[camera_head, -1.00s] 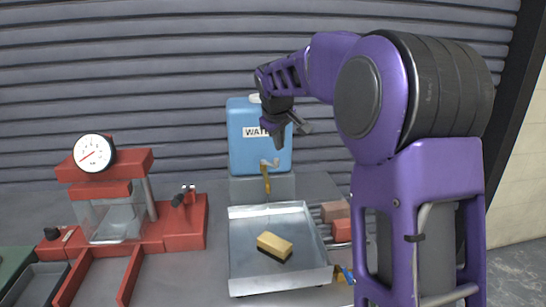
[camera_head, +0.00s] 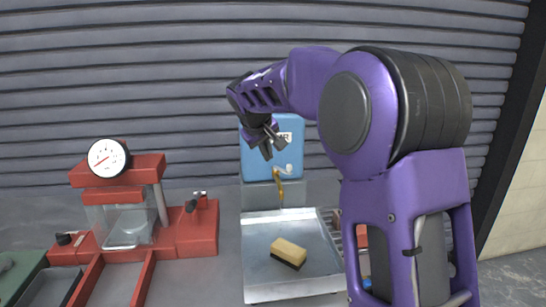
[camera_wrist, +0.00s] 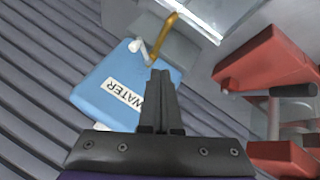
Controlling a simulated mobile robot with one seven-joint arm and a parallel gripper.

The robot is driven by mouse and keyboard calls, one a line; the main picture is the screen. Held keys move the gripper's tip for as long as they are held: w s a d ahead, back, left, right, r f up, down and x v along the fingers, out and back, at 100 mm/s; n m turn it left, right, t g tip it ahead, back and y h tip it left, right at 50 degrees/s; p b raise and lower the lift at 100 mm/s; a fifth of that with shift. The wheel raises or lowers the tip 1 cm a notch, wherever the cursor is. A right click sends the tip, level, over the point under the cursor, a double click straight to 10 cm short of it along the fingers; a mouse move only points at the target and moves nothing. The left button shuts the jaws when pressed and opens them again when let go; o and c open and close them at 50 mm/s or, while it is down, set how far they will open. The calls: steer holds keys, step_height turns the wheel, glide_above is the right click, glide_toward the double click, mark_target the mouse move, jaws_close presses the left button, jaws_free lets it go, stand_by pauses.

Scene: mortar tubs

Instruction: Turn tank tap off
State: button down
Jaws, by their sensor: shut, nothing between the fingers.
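The blue water tank (camera_head: 291,160) with a white "WATER" label stands on a grey block in the head view. Its tap (camera_head: 279,182) has a brass lever hanging down below a pale fitting. In the wrist view the tank (camera_wrist: 92,100) lies left of my fingers and the brass lever (camera_wrist: 165,36) shows beyond the fingertips. My gripper (camera_head: 272,149) is shut and empty in front of the tank, above and slightly left of the tap. It also shows in the wrist view (camera_wrist: 160,74). It appears apart from the lever. My arm hides part of the tank and label.
A metal tray (camera_head: 262,245) with a yellow sponge (camera_head: 289,252) sits below the tap. A red press with a dial gauge (camera_head: 108,158) stands at left. Reddish blocks (camera_head: 362,236) lie right of the tray. A ribbed shutter (camera_head: 60,100) closes off the back.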

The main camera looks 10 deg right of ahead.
steer(key=w+d+f, duration=0.1)
steer(key=w+f, duration=0.1)
steer(key=w+d+f, duration=0.3)
steer(key=w+f, duration=0.1)
steer(key=f, duration=0.1)
steer(key=shift+d+p, duration=0.3)
steer(key=shift+p, duration=0.05)
steer(key=shift+w+d, duration=0.2)
steer(key=shift+d, duration=0.25)
